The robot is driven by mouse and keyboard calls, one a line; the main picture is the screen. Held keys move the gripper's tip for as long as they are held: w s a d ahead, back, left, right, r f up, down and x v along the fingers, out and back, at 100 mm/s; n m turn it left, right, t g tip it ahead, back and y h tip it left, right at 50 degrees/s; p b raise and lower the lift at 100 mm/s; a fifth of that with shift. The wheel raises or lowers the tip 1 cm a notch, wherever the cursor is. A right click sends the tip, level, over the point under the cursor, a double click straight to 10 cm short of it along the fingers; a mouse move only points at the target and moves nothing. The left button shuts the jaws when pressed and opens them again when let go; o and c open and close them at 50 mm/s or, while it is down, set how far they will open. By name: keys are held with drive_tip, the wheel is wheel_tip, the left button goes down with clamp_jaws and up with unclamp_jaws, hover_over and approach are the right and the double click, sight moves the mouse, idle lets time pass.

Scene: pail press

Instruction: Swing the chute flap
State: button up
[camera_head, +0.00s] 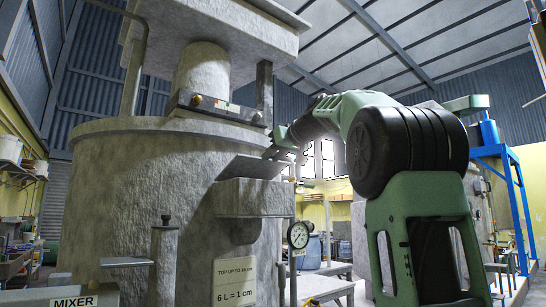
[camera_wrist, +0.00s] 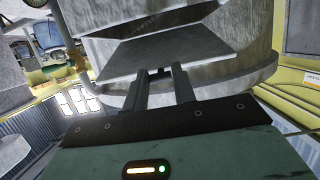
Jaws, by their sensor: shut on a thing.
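The chute flap (camera_head: 254,167) is a flat grey plate, tilted above the stone-grey chute box (camera_head: 252,198) on the side of the big mixer drum. In the wrist view the flap (camera_wrist: 165,48) spans the picture ahead of the fingers. My gripper (camera_head: 279,151) is at the flap's upper right edge in the head view. In the wrist view my gripper (camera_wrist: 161,72) has both fingers close together at the flap's near edge, shut on it. The exact grip on the edge is partly hidden.
The mixer drum (camera_head: 125,200) fills the left. A pressure gauge (camera_head: 298,235) stands just right of the chute, beside a plate of text (camera_head: 234,281). A post with a knob (camera_head: 164,250) stands in front of the drum. A blue frame (camera_head: 513,190) is at far right.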

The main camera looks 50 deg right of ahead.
sight(269, 182)
drive_tip(key=f+b, duration=0.1)
drive_tip(key=f, duration=0.1)
drive_tip(key=s+f+b, duration=0.1)
drive_tip(key=f+b, duration=0.1)
drive_tip(key=shift+a+f+b, duration=0.1)
drive_tip(key=shift+b, duration=0.2)
wheel_tip(269, 182, down, 2)
drive_tip(key=shift+s+f+b, duration=0.1)
drive_tip(key=shift+f+b, duration=0.15)
drive_tip(key=shift+b, duration=1)
drive_tip(key=o, duration=0.9)
drive_tip(key=shift+r, duration=0.1)
drive_tip(key=shift+s, duration=0.1)
